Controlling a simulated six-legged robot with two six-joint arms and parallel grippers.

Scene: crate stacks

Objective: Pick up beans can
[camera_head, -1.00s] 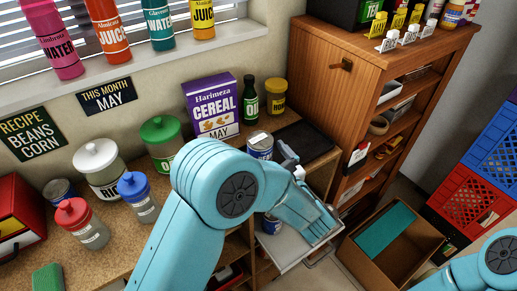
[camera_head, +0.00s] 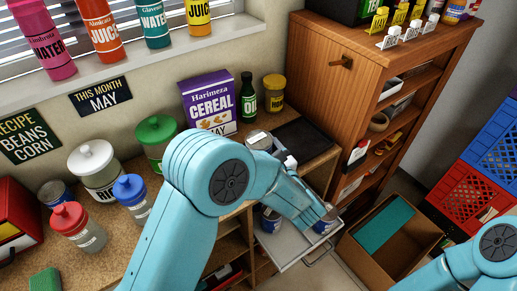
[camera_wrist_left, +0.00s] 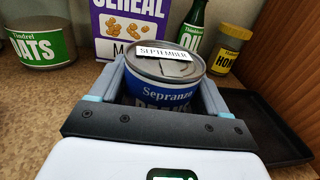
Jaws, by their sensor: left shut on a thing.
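A blue can with a grey lid (camera_wrist_left: 165,65) stands upright between my left gripper's fingers (camera_wrist_left: 165,95) in the left wrist view. Its label reads "Sepranzo", and the word below is mostly cut off by the gripper. A white tag on the lid reads "SEPTEMBER". In the head view the can (camera_head: 259,140) is near the counter's right end, with my left gripper (camera_head: 275,150) shut on it. The can's base is hidden, so I cannot tell whether it touches the counter. My right arm shows at the lower right, its gripper out of view.
Behind the can stand a cereal box (camera_head: 208,103), an oil bottle (camera_head: 248,98) and a honey jar (camera_head: 273,92). A black tray (camera_head: 303,138) lies to its right. Below, a pulled-out shelf (camera_head: 292,252) holds blue cans (camera_head: 270,221). A cardboard box (camera_head: 365,262) stands on the floor.

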